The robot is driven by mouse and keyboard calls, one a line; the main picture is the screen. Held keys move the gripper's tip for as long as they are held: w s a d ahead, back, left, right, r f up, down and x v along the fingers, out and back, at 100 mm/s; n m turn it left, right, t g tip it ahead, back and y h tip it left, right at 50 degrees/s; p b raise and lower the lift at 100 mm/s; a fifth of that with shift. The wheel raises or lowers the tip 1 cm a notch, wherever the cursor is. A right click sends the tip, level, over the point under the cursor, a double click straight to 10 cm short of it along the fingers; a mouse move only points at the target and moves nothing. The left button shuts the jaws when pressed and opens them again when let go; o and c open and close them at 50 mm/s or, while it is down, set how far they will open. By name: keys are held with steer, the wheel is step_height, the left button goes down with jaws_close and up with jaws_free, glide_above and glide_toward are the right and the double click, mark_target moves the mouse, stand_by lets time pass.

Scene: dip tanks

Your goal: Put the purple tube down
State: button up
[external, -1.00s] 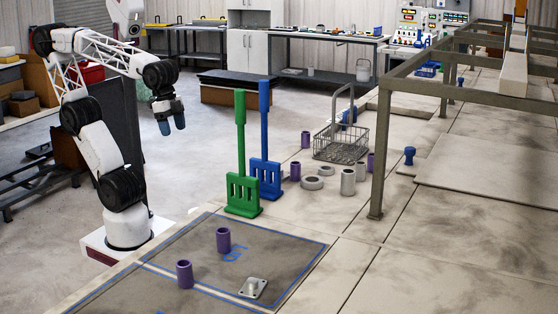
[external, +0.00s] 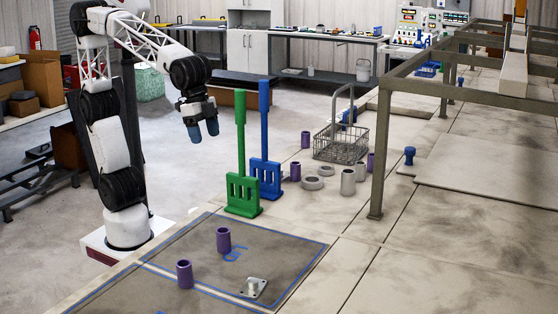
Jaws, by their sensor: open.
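One purple tube (external: 223,240) stands upright on the dark mat with blue outlines (external: 290,243). A second purple tube (external: 184,274) stands upright nearer the front, by the pale strip across the mat. Other purple tubes stand farther back: one beside the rings (external: 295,171), one left of the wire basket (external: 305,140), and one partly hidden at the basket's right (external: 370,162). My gripper (external: 204,131) has blue fingertips pointing down. It is open and empty, in the air left of the green paddle, well above and behind the mat.
A green paddle (external: 242,194) and a blue paddle (external: 266,178) stand upright with tall handles behind the mat. A wire basket (external: 341,145), grey rings (external: 312,183) and a grey cylinder (external: 348,182) lie beyond. A metal fitting (external: 253,288) sits on the mat. A frame post (external: 377,170) rises at right.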

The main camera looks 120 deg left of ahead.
steer(key=w+d+f, duration=0.1)
steer(key=w+d, duration=0.9)
steer(key=w, duration=0.1)
steer(key=m, duration=0.1)
glide_above(228, 250)
steer(key=s, duration=0.3)
steer(key=shift+a+f, duration=0.15)
steer(key=shift+f, duration=1.35)
steer(key=shift+a+f, duration=0.15)
steer(key=shift+f, duration=1.4)
steer(key=shift+a+f, duration=0.15)
steer(key=shift+f, duration=1.35)
steer(key=shift+x, duration=1.3)
steer(key=shift+x, duration=2.6)
steer(key=shift+d, duration=0.1)
